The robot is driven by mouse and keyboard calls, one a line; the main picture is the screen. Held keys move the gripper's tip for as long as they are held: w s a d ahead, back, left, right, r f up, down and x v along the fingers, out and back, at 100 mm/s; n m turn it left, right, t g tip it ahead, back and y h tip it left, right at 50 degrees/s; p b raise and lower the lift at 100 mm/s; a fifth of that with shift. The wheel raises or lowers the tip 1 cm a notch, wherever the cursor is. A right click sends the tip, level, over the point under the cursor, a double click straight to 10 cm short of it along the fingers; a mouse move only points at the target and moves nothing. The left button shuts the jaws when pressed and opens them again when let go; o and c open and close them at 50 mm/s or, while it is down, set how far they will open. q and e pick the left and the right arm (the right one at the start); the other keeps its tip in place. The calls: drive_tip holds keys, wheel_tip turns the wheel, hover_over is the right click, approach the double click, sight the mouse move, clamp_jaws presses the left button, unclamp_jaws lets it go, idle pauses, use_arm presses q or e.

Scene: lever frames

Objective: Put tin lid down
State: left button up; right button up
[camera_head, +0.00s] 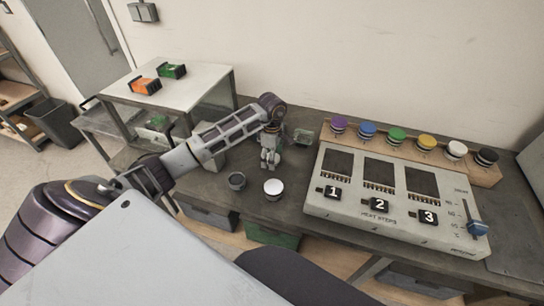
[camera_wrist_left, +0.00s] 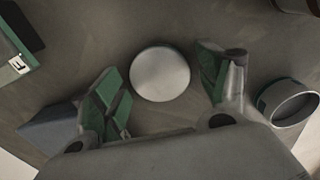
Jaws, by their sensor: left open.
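The tin lid appears to be the pale round disc (camera_head: 273,187) on the dark bench; I cannot tell whether anything is under it. A small dark open tin (camera_head: 237,181) stands to its left. My left gripper (camera_head: 270,166) points down over the bench just behind the disc. In the left wrist view the disc (camera_wrist_left: 160,73) shows between the spread fingers of the gripper (camera_wrist_left: 165,90), with bare surface between it and each finger. The gripper is open and empty. An open tin (camera_wrist_left: 289,103) lies to the right there. My right gripper is not in view.
A heat-steps panel (camera_head: 395,215) with a blue slider (camera_head: 478,229) fills the right of the bench. A greenish item (camera_head: 303,137) sits behind the gripper. A side table (camera_head: 206,80) holds orange and green pieces.

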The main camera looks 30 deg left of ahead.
use_arm(q)
drive_tip(key=shift+r, duration=0.65)
wheel_tip(320, 180, up, 11)
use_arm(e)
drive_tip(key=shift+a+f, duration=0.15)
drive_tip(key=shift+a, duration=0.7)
